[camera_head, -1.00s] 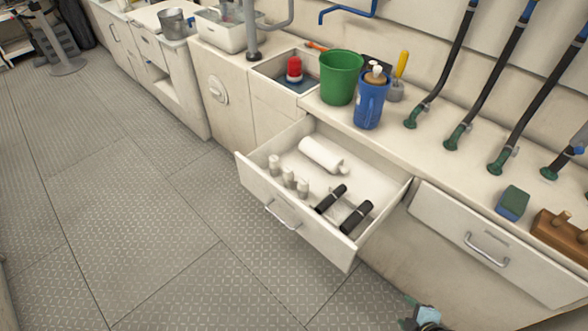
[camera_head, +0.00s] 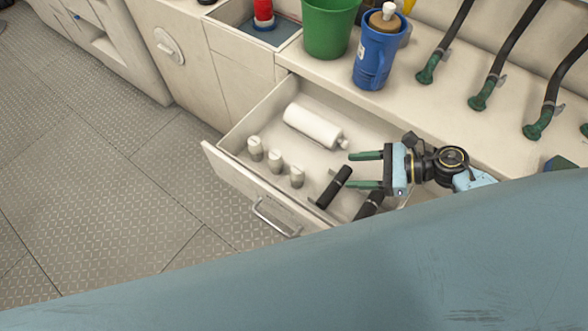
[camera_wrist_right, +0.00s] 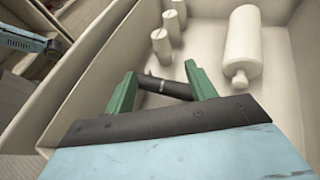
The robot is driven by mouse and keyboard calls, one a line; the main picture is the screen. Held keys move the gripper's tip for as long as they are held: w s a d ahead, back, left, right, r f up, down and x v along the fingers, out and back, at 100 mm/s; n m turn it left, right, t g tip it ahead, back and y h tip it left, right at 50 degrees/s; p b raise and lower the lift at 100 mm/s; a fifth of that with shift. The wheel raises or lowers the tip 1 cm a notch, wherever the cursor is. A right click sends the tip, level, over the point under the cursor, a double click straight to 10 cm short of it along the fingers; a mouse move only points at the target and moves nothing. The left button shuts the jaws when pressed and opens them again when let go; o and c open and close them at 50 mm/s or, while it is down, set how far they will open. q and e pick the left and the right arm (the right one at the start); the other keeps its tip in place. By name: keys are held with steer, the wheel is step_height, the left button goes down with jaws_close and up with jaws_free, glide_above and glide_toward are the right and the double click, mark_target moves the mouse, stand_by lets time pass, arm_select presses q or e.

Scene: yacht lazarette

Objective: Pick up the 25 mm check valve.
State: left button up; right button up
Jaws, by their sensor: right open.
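An open drawer (camera_head: 228,170) holds two black cylindrical fittings. One (camera_head: 334,188) lies slanted just left of my right gripper's fingertips; the other (camera_head: 368,206) is partly hidden by the gripper and my arm. I cannot read a size, so I cannot tell which is the 25 mm check valve. My right gripper (camera_head: 352,170) is open and empty, over the drawer, fingers pointing left.
A white bottle-shaped cylinder (camera_head: 312,127) lies at the drawer's back. Three small pale cylinders (camera_head: 275,160) stand near its front. A green bucket (camera_head: 328,28) and blue jug (camera_head: 377,55) stand on the counter. My blue arm covers the lower foreground.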

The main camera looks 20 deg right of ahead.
glide_toward(303, 169)
steer(key=a+f, duration=0.1)
steer(key=w+a+f, duration=0.1)
steer(key=a, duration=0.1)
steer(key=shift+f, duration=0.25)
steer(key=x, duration=0.4)
steer(key=shift+w+a+r+b, duration=0.2)
steer(key=shift+w+r+b, duration=0.05)
steer(key=shift+r+b, duration=0.1)
steer(key=shift+w+a+f, duration=0.1)
steer(key=shift+w+a, duration=0.05)
steer(key=shift+a, duration=0.25)
steer(key=c, duration=0.9)
arm_select(q)
steer(key=shift+w+d+r, duration=0.1)
steer(key=shift+w+r, duration=0.1)
steer(key=shift+w, duration=0.3)
steer(key=shift+w+r, duration=0.2)
steer(key=shift+w, duration=0.25)
arm_select(e)
steer(key=shift+c, duration=1)
